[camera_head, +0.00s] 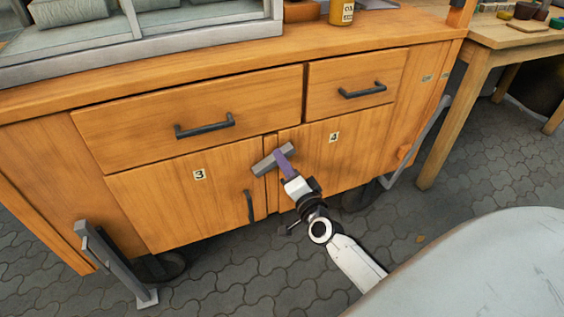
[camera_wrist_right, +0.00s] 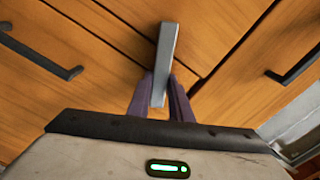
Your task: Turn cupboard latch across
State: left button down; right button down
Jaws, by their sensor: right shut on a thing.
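The cupboard latch (camera_head: 262,166) is a short grey bar at the top of the seam between door 3 (camera_head: 184,206) and door 4 (camera_head: 342,155). In the head view it lies aslant across the seam, its right end higher than its left. My right gripper (camera_head: 281,153) comes from below right, its purple fingers shut on the latch and hiding part of it. In the right wrist view the latch (camera_wrist_right: 167,52) stands nearly upright between the purple fingers (camera_wrist_right: 160,90). Its pivot is hidden. My left gripper is in neither view.
Two drawers with dark handles (camera_head: 205,126) (camera_head: 362,91) sit above the doors. Door 3 has a dark upright handle (camera_head: 250,207) close to the latch. A grey bracket (camera_head: 110,262) stands out at lower left. A wooden table (camera_head: 507,35) stands at right.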

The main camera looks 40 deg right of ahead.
pick_arm(q)
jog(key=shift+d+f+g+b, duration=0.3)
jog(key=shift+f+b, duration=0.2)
jog(key=shift+b, duration=0.15)
pick_arm(e)
jog(key=shift+d+f+m, duration=0.1)
jog(key=shift+f+m, duration=0.15)
jog(key=shift+m, duration=1)
jog(key=shift+f+m, duration=0.25)
jog(key=shift+m, duration=1)
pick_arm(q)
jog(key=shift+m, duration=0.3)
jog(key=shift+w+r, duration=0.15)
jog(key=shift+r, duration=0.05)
pick_arm(e)
jog(key=shift+m, duration=0.3)
jog(key=c, duration=1.6)
grip_release()
pick_arm(q)
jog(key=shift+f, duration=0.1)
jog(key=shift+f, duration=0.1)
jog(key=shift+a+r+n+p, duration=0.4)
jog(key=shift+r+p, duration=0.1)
jog(key=shift+p, duration=0.3)
pick_arm(e)
jog(key=v, duration=1)
jog(key=shift+s, duration=0.25)
